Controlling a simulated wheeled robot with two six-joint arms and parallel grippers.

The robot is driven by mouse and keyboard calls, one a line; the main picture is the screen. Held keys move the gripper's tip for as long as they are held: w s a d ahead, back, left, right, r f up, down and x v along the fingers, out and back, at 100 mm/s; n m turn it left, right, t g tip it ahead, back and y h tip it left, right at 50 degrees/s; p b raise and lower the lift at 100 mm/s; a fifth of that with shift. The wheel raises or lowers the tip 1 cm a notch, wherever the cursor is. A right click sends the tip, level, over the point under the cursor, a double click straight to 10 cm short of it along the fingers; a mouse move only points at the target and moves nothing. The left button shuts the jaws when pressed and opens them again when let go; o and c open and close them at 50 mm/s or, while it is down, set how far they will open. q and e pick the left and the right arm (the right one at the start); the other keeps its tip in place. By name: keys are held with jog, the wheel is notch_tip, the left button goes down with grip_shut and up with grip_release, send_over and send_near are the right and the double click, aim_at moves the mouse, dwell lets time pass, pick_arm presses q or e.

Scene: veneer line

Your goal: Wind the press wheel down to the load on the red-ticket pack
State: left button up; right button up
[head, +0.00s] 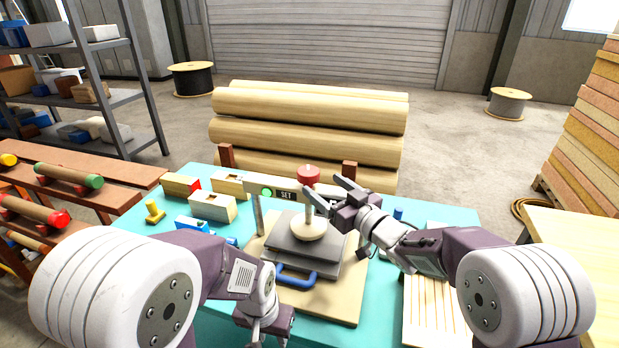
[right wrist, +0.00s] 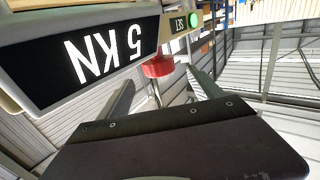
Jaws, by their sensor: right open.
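The press stands on the table with a red wheel (head: 308,175) above its crossbar; the wheel also shows on a metal rod in the right wrist view (right wrist: 158,66). Below it, a pale round foot (head: 308,229) sits over grey plates (head: 278,240) with a blue handle (head: 297,276). A display (right wrist: 105,60) reads 5 KN, upside down, beside a SET label and a lit green lamp (right wrist: 195,20). I see no clear red ticket on a pack. My right gripper (head: 323,187) is open, just below and right of the wheel. My left gripper (head: 264,332) is low at the front; its fingers are unclear.
Small blocks (head: 212,207) and a yellow piece (head: 154,211) stand on the turquoise table (head: 135,222) at left. A slatted wooden panel (head: 430,300) lies at right. Large rolls (head: 310,108) lie behind the table. A shelf (head: 110,97) stands at the left.

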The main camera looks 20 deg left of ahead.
aim_at(315, 179)
jog(key=x, duration=0.7)
jog(key=shift+w+f, duration=0.1)
jog(key=shift+f, duration=0.1)
pick_arm(q)
jog(key=shift+w+a+r, duration=0.1)
jog(key=shift+r, duration=0.5)
pick_arm(e)
jog(key=shift+w+a+r, duration=0.1)
jog(key=shift+w+a, duration=0.05)
jog(key=shift+a, duration=0.05)
